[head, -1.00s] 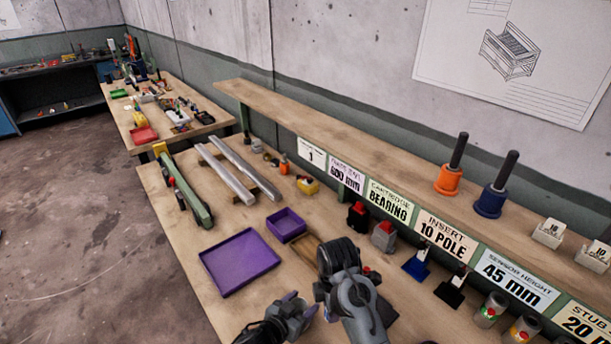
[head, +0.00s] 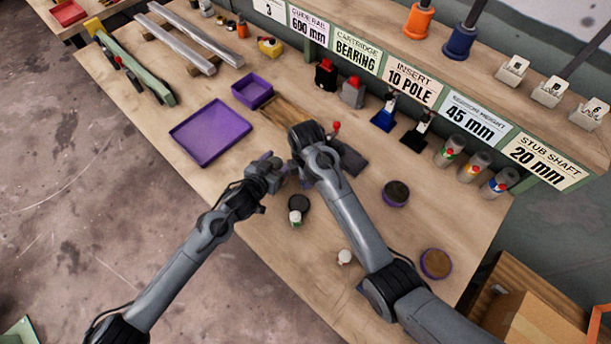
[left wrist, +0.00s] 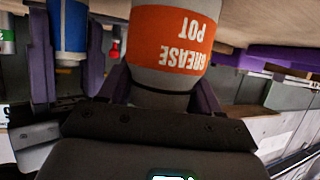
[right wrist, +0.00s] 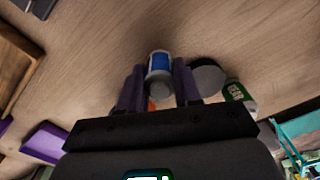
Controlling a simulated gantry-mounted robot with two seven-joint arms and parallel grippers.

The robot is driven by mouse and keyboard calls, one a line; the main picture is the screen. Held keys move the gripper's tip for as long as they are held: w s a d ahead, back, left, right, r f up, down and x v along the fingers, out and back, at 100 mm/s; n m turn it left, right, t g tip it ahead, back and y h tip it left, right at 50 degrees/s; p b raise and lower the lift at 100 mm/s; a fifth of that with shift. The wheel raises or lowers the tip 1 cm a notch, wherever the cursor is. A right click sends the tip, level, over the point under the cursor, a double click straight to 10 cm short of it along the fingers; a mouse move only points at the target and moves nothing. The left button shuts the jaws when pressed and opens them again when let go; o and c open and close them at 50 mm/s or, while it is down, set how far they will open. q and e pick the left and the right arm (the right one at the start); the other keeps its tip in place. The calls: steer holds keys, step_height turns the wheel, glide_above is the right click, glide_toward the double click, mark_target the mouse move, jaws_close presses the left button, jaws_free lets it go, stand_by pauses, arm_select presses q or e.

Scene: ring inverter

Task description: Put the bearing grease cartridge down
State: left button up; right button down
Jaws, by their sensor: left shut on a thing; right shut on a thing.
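My left gripper (left wrist: 161,90) is shut on a grey-white pot with an orange GREASE POT label (left wrist: 178,42), which reads upside down in the left wrist view. My right gripper (right wrist: 158,88) is shut on a blue-and-white cylinder (right wrist: 158,64). This cylinder also shows in the left wrist view (left wrist: 69,30), close beside the grease pot, between purple fingers. No readable label tells whether it is the bearing grease cartridge. In the head view my left gripper (head: 283,167) is close to the right arm's wrist, above the bench.
A purple tray (head: 210,133) and small purple bin (head: 252,90) stand left of the grippers. A dark grey block (head: 349,158) lies just right of them. A dark round piece with a small bottle (head: 296,211) stands nearer. Labelled parts line the shelf's foot.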

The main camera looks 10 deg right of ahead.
steer(key=shift+f, duration=0.3)
steer(key=c, duration=0.8)
jaws_free()
steer(key=shift+r, duration=3.9)
steer(key=shift+c, duration=1.1)
